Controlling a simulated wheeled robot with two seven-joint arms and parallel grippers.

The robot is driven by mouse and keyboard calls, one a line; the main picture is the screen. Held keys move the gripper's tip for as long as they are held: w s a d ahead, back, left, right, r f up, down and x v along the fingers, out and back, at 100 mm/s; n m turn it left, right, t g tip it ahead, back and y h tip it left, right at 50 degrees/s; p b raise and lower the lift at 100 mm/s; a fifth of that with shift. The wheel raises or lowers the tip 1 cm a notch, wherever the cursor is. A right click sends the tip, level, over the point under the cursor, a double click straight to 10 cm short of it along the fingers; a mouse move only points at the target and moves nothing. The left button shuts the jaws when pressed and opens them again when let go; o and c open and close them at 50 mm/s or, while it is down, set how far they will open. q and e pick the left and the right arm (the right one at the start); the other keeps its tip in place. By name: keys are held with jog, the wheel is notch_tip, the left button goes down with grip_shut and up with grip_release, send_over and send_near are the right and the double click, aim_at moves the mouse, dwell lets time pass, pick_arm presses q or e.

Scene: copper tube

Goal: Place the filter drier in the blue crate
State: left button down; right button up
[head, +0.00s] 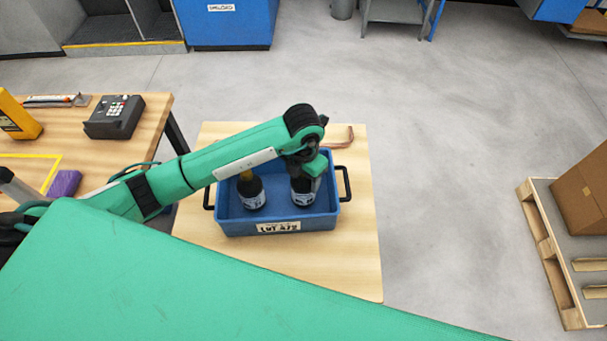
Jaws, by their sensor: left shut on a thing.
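The blue crate (277,226) stands on a small wooden table, with a white label on its front and a dark handle at each end. One black filter drier (252,196) with a pale label and a brass-coloured top stands upright in the left part of the crate. My left gripper (304,178) points down over the right part of the crate. It is shut on a second black filter drier (303,196), which is upright inside the crate's outline. My arm hides its top, and I cannot tell whether it touches the crate floor. My right gripper is not in view.
A bent copper tube (340,138) lies on the small table (355,240) behind the crate. A bench on the left holds a dark keypad device (114,117), a yellow device (17,118) and a purple block (64,184). A pallet with a cardboard box (585,190) is at right.

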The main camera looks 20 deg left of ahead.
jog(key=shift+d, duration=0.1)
pick_arm(q)
jog(key=shift+f, duration=0.1)
jog(key=c, duration=0.7)
grip_release()
jog(key=shift+o, duration=1.4)
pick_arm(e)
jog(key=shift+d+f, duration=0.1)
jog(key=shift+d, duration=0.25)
